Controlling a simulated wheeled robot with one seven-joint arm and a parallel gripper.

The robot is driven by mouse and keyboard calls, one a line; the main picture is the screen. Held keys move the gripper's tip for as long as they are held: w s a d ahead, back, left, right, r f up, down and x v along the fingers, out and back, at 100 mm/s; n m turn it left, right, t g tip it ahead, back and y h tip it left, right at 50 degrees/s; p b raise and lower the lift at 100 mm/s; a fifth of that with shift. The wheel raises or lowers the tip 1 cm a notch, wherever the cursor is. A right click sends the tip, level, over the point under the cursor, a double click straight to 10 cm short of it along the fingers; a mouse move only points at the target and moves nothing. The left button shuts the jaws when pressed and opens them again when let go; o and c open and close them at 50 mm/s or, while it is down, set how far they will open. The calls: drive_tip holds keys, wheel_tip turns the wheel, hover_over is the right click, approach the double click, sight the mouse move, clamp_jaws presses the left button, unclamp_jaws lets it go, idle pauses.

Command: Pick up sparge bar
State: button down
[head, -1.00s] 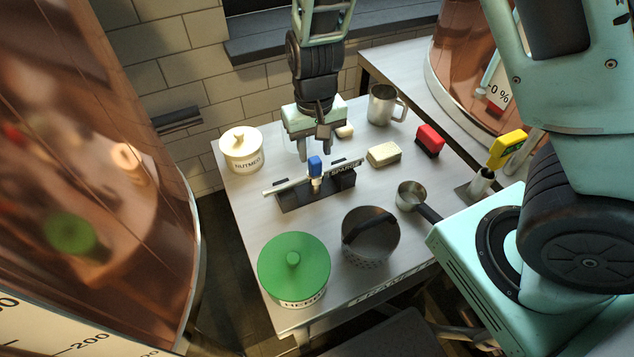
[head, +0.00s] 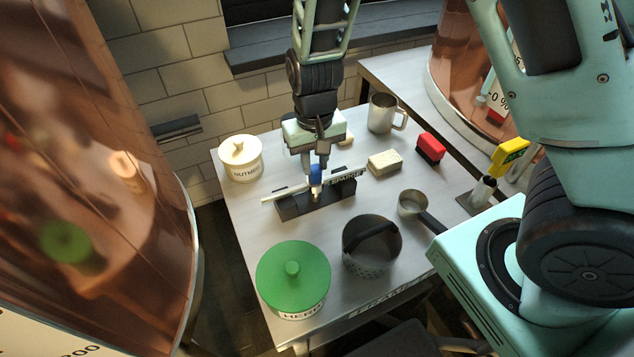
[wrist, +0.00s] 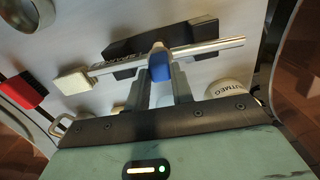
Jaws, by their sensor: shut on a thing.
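The sparge bar (head: 279,194) is a thin pale rod with a blue fitting (head: 316,176) at its middle. It lies along a long black stand (head: 330,196) with a "SPARGE" label on the steel table. My gripper (head: 315,166) points down from behind, its fingers shut on the bar at the blue fitting. In the wrist view the fingers (wrist: 160,78) flank the blue fitting, and the silver rod (wrist: 215,46) crosses the black stand (wrist: 190,32). I cannot tell whether the bar touches the stand or sits just above it.
A nutmeg canister (head: 241,160) is to the left. A green-lidded pot (head: 292,278), a perforated basket (head: 372,250) and a small saucepan (head: 412,205) are in front. A cream block (head: 385,161), red brush (head: 430,149) and steel mug (head: 383,114) are to the right.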

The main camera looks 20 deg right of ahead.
drive_tip(key=shift+r, duration=0.15)
drive_tip(key=shift+r+p, duration=3.8)
drive_tip(key=shift+r, duration=0.15)
